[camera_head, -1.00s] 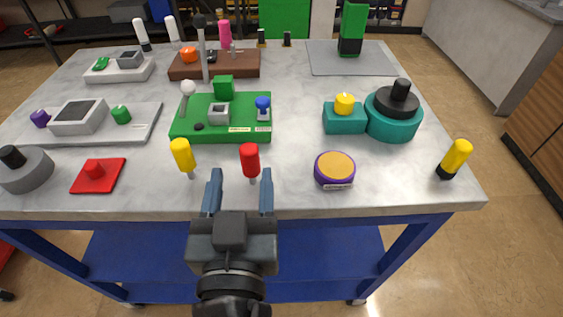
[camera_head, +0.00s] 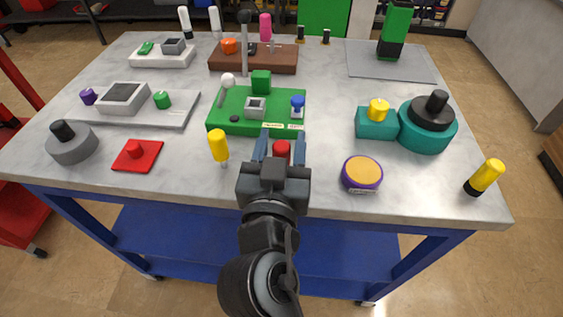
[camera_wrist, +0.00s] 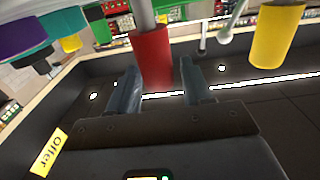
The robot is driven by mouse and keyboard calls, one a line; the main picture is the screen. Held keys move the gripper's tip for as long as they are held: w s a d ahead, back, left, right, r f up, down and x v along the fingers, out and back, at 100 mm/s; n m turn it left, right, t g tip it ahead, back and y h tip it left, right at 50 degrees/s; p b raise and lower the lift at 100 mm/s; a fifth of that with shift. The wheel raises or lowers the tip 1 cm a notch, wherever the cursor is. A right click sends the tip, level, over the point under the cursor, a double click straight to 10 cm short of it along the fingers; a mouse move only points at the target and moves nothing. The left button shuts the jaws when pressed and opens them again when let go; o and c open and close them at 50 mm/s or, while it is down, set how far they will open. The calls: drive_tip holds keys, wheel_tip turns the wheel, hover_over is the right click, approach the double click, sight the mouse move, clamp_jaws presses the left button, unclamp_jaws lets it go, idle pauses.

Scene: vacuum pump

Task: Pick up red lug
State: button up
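The red lug (camera_head: 282,148) is a red cylinder on a thin grey pin near the front edge of the table, partly hidden by my gripper in the head view. My gripper (camera_head: 281,138) is open, with one finger on each side of the lug in that view. In the wrist view the red cylinder (camera_wrist: 152,58) shows between and just beyond the open fingertips (camera_wrist: 160,75), with gaps on both sides. It does not look gripped.
A yellow-topped pin (camera_head: 218,146) stands close to the left of my gripper, and a purple-orange round part (camera_head: 362,174) sits to the right. The green board (camera_head: 225,118) with several parts lies just behind. Bare tabletop (camera_head: 415,178) lies at the front right.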

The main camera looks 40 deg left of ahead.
drive_tip(key=c, duration=0.8)
drive_tip(key=shift+r, duration=0.15)
